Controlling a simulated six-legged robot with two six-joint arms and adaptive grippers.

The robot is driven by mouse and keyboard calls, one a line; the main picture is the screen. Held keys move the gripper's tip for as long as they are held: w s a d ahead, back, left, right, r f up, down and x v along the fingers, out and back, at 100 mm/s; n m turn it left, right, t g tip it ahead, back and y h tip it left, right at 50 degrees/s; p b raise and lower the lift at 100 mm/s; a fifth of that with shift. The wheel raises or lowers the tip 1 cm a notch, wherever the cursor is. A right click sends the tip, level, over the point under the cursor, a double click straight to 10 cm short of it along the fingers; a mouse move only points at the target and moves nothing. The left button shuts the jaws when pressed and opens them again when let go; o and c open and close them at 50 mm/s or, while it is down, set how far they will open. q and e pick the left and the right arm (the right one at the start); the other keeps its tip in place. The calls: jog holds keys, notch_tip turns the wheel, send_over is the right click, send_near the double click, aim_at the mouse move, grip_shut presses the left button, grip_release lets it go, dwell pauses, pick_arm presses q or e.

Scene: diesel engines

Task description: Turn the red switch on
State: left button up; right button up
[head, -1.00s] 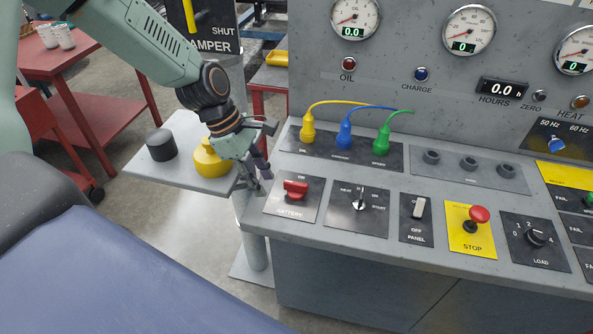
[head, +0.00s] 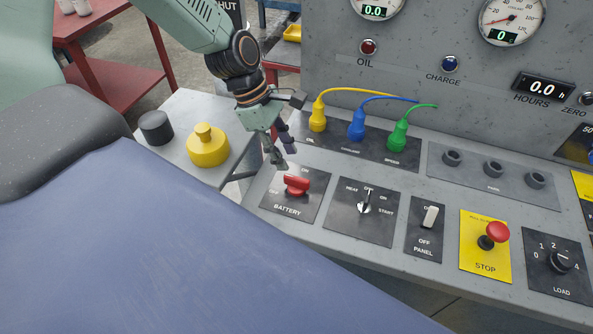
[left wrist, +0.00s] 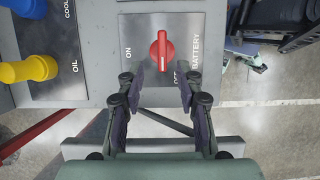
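The red switch (head: 296,185) is a red knob on the dark BATTERY plate (head: 287,208) at the console's left end. Its handle lies roughly left-right in the head view, with one end on the OFF side. In the left wrist view the red switch (left wrist: 162,50) stands upright in the picture, with ON to its left and OFF at lower right. My left gripper (head: 283,158) is open and empty, just above and behind the switch. In the left wrist view its fingers (left wrist: 161,82) are spread below the knob, apart from it. My right gripper is not in view.
Yellow, blue and green plugs (head: 357,124) with cables stand just right of my left gripper. A key switch (head: 364,207), PANEL rocker (head: 430,217) and red STOP button (head: 497,232) lie to the right.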

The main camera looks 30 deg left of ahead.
aim_at(296, 177)
pick_arm(q)
jog(key=shift+s+d+f+b, duration=0.2)
jog(key=shift+d+f+b, duration=0.6)
jog(key=shift+f, duration=0.4)
jog(key=f, duration=0.1)
jog(key=f+b, duration=0.1)
jog(key=f, duration=0.1)
jog(key=shift+w+b, duration=0.25)
jog(key=shift+b, duration=0.15)
jog(key=shift+w+f, duration=0.1)
jog(key=shift+f, duration=0.2)
jog(key=shift+d+f+b, duration=0.1)
jog(key=shift+d+b, duration=0.15)
jog(key=shift+b, duration=0.05)
jog(key=shift+d, duration=0.45)
jog(key=shift+a, duration=0.4)
jog(key=shift+c, duration=1.9)
jog(key=shift+d, duration=0.3)
grip_shut()
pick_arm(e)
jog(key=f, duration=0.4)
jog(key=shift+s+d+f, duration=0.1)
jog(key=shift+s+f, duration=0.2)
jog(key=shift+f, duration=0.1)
pick_arm(q)
jog(key=shift+a, duration=0.1)
